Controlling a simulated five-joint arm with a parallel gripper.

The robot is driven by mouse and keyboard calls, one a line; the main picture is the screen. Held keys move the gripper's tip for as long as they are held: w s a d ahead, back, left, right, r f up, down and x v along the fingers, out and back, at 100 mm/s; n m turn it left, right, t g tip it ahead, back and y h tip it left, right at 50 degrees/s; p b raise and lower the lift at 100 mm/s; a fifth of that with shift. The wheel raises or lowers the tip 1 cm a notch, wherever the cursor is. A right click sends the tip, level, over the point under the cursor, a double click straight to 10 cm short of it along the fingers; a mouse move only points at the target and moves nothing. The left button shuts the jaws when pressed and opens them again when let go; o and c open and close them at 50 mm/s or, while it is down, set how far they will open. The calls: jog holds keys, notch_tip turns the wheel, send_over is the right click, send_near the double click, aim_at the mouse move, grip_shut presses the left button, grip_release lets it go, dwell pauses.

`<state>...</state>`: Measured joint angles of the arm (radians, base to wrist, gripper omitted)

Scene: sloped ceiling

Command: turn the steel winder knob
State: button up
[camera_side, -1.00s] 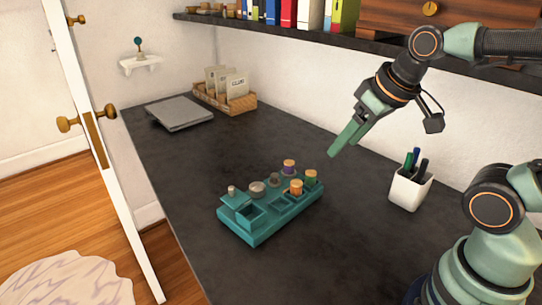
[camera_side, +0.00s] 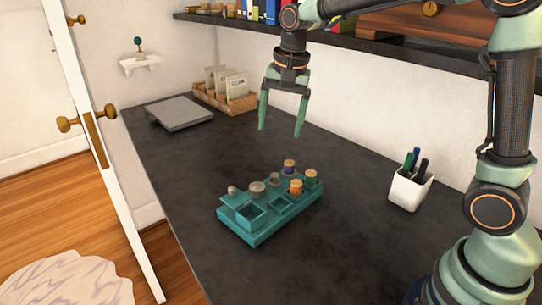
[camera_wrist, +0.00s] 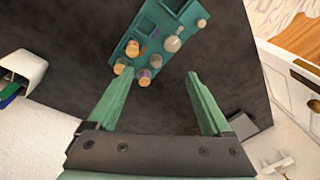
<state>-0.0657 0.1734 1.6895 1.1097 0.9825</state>
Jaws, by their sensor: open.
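A teal sewing box (camera_side: 262,228) sits on the dark worktop; it also shows at the top of the wrist view (camera_wrist: 182,12). On it stands a wide, round grey metal knob (camera_side: 257,189), which looks like the steel winder knob; it also shows in the wrist view (camera_wrist: 172,44). A smaller grey knob (camera_side: 231,190) sits on the box's lid end. My gripper (camera_side: 280,132) is open and empty, pointing down above the worktop, clear of the box. In the wrist view my fingers (camera_wrist: 152,74) are spread, with the box beyond their tips.
A white pen cup (camera_side: 410,190) is at right. A grey laptop (camera_side: 180,113) and a card basket (camera_side: 228,100) lie behind. A dark shelf (camera_side: 350,40) runs above.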

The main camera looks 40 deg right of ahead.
aim_at(257, 186)
jog(key=w+f+m, duration=0.1)
jog(key=w+f, duration=0.1)
jog(key=f, duration=0.4)
jog(key=w+a+f+m+g, duration=0.1)
jog(key=w+f+m, duration=0.1)
jog(key=f, duration=0.4)
jog(key=w+a+f+m, duration=0.1)
jog(key=w+f, duration=0.1)
jog(key=f, duration=0.5)
jog(key=shift+w+m+g, duration=0.1)
jog(key=shift+m+g, duration=0.3)
grip_shut()
jog(key=shift+n, duration=0.3)
